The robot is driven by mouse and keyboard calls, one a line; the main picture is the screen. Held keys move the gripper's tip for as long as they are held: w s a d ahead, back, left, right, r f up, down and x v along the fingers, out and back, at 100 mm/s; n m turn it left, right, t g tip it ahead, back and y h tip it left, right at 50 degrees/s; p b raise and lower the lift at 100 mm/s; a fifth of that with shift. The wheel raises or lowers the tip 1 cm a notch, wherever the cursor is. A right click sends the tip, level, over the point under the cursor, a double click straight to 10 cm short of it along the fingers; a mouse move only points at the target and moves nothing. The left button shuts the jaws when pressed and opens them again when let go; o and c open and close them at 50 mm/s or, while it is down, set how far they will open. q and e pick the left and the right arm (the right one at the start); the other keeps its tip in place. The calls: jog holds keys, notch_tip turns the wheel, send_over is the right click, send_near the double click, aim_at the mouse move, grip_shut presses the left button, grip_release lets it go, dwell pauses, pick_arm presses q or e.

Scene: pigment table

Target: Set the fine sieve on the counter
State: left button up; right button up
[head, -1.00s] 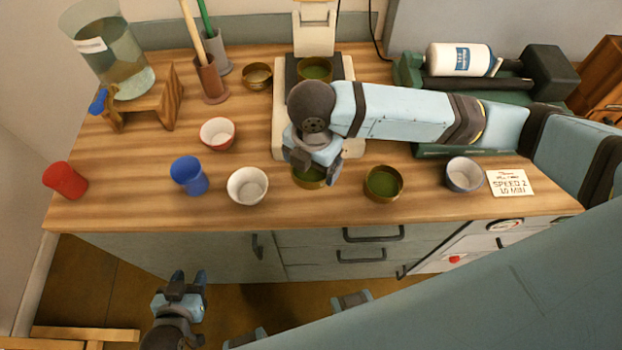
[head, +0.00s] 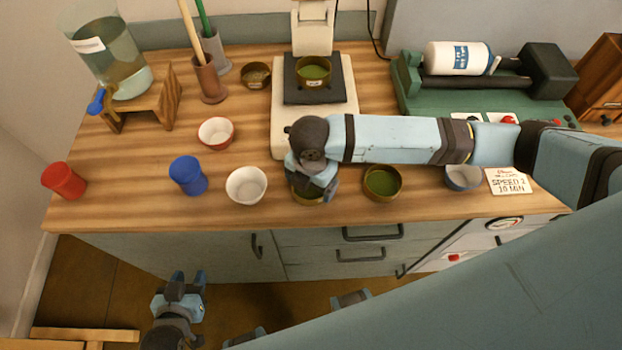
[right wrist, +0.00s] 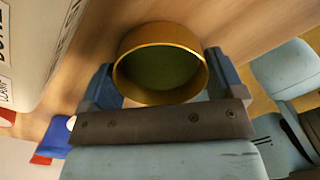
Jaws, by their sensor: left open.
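A round brass-rimmed sieve with a dark green inside, which I take for the fine sieve, is in my right gripper (head: 315,192). In the head view the gripper covers most of the sieve (head: 307,198). In the right wrist view the sieve (right wrist: 160,98) sits between the two blue fingers, close against its sides. It is level at the counter's (head: 225,205) front part; I cannot tell whether it touches the wood. My left gripper (head: 187,278) is open and empty, low in front of the cabinet.
A similar brass vessel (head: 382,183) stands just right, and a white bowl (head: 247,185) just left. Another brass vessel (head: 313,72) sits on the scale (head: 283,130) behind. A blue cup (head: 188,175), red-rimmed bowl (head: 216,133) and grey-blue bowl (head: 463,178) stand around.

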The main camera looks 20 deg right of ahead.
jog(key=shift+o, duration=0.8)
jog(key=shift+r, duration=0.15)
notch_tip(320, 180, up, 12)
